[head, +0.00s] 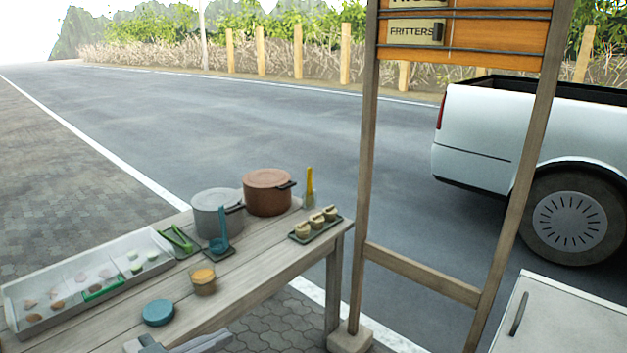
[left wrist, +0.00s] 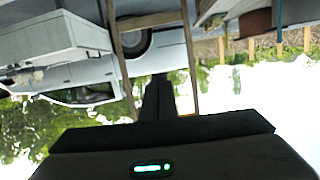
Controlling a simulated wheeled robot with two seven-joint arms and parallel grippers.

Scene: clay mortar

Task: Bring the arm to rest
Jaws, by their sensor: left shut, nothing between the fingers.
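My left gripper (left wrist: 160,82) shows in the left wrist view as dark fingers closed together, with nothing between them. That view is upside down, and the gripper is in open air, apart from any object. In the head view only a grey piece, which looks like part of my left arm, shows at the bottom edge near the table's front. My right gripper is in neither view.
A wooden sign frame (head: 420,273), white cabinet (head: 560,318) and pickup truck (head: 485,135) stand right.

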